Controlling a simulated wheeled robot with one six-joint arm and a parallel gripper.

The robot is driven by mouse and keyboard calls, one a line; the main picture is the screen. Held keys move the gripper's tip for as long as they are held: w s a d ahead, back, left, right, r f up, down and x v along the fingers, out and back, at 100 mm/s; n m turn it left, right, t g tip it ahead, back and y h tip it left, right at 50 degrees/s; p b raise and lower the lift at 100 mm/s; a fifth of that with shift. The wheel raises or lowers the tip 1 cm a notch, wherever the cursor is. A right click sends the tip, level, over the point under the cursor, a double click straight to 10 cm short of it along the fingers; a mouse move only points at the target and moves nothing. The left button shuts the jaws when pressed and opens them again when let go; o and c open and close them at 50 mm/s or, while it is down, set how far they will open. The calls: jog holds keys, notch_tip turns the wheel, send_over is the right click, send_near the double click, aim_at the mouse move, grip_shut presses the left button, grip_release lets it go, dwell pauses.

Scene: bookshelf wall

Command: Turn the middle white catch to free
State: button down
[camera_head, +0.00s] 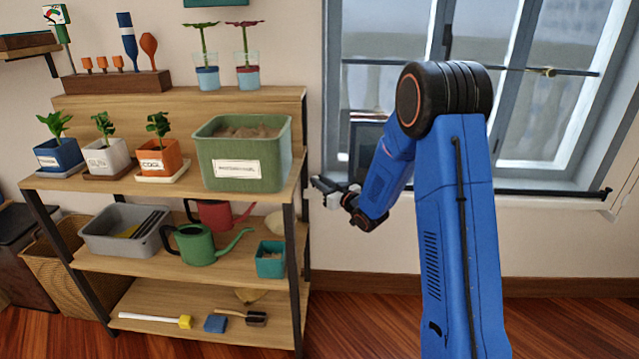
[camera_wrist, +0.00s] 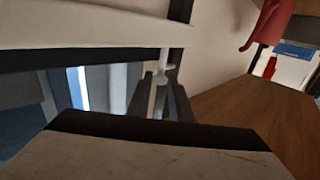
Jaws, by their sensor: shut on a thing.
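A small white catch (camera_wrist: 165,57) shows in the wrist view, a thin stem with a wider collar. Its lower end is between the two dark fingers of my gripper (camera_wrist: 161,100), which are shut on it. Whether this is the middle catch I cannot tell, as no other catch is clear. In the head view my gripper (camera_head: 324,190) is beside the right end of the plant shelf, at the lower left of the window. The catch cannot be made out there, and how far it is turned is unclear.
A wooden shelf unit (camera_head: 180,185) with a green bin (camera_head: 208,179) at its right end stands close to my gripper. The window sill bar (camera_head: 550,192) runs to the right. A pale bar (camera_wrist: 80,25) crosses the wrist view above the fingers.

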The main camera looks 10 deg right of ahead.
jog(key=shift+d+n+g+y, duration=0.1)
jog(key=shift+n+g+y, duration=0.2)
jog(key=shift+n+y, duration=0.15)
jog(key=c, duration=1.6)
grip_release()
jog(key=shift+m+h, duration=0.25)
jog(key=shift+m, duration=0.1)
jog(key=shift+s+a+m+t+h, duration=0.1)
jog(key=shift+a+m+t+h, duration=0.2)
jog(key=shift+m+h, duration=0.75)
jog(key=shift+w+a+m+t+h, duration=0.1)
jog(key=shift+m+t+h, duration=0.4)
jog(key=shift+h, duration=0.9)
jog(key=shift+s+a+m+t+h, duration=0.1)
jog(key=shift+a+m+t+h, duration=0.15)
jog(key=shift+m+h, duration=0.8)
jog(key=shift+h, duration=0.6)
